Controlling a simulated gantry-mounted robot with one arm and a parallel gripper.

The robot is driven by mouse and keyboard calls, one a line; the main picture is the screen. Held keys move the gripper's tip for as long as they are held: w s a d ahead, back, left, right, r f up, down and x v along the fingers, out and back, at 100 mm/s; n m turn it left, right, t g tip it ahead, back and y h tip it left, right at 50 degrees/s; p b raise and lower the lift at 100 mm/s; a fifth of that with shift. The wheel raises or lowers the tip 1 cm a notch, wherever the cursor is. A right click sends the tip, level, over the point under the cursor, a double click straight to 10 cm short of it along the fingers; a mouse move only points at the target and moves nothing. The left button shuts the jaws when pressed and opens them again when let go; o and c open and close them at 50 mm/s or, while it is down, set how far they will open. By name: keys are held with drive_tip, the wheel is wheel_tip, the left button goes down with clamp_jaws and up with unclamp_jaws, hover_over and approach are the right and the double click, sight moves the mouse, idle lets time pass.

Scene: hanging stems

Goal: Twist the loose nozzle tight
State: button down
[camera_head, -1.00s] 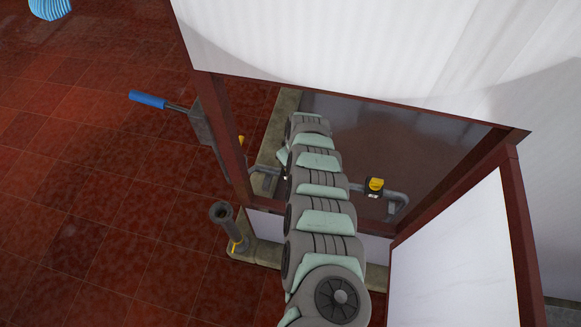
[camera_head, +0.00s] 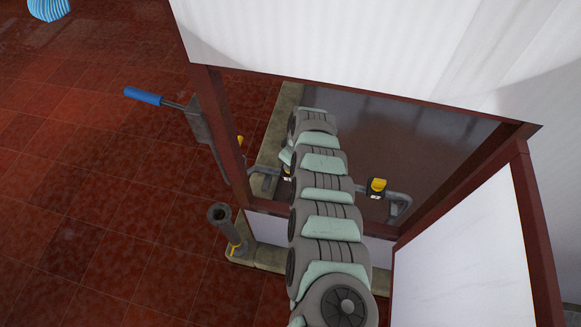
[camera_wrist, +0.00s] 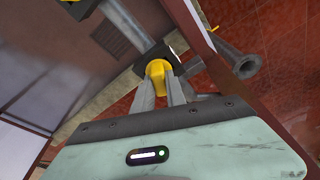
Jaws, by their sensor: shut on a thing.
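In the wrist view my gripper (camera_wrist: 160,92) is shut on a yellow nozzle (camera_wrist: 158,69), with one finger on each side of it. The nozzle sits at a dark block (camera_wrist: 162,54) on a grey pipe (camera_wrist: 128,22). A similar yellow fitting (camera_head: 377,185) sits on a grey pipe (camera_head: 399,206) right of my arm. I cannot tell from the frames whether the held nozzle is fully tight.
A dark red frame (camera_head: 222,130) surrounds the opening my arm reaches through. A white panel (camera_head: 462,250) stands close on the right. A blue-handled lever (camera_head: 145,96) juts out left. An upright flanged pipe (camera_head: 229,230) stands at the opening's front left corner.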

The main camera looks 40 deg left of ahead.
drive_tip(key=shift+f+n+b, duration=0.1)
drive_tip(key=shift+n+b, duration=1.1)
drive_tip(key=shift+b, duration=0.5)
drive_tip(key=shift+g, duration=0.3)
drive_tip(key=shift+n+b, duration=0.6)
drive_tip(key=shift+b, duration=0.4)
drive_tip(key=n+b, duration=0.2)
drive_tip(key=b, duration=0.1)
drive_tip(key=shift+n+b, duration=0.3)
drive_tip(key=shift+b, duration=0.2)
drive_tip(key=c, duration=1.3)
unclamp_jaws()
drive_tip(key=shift+o, duration=0.6)
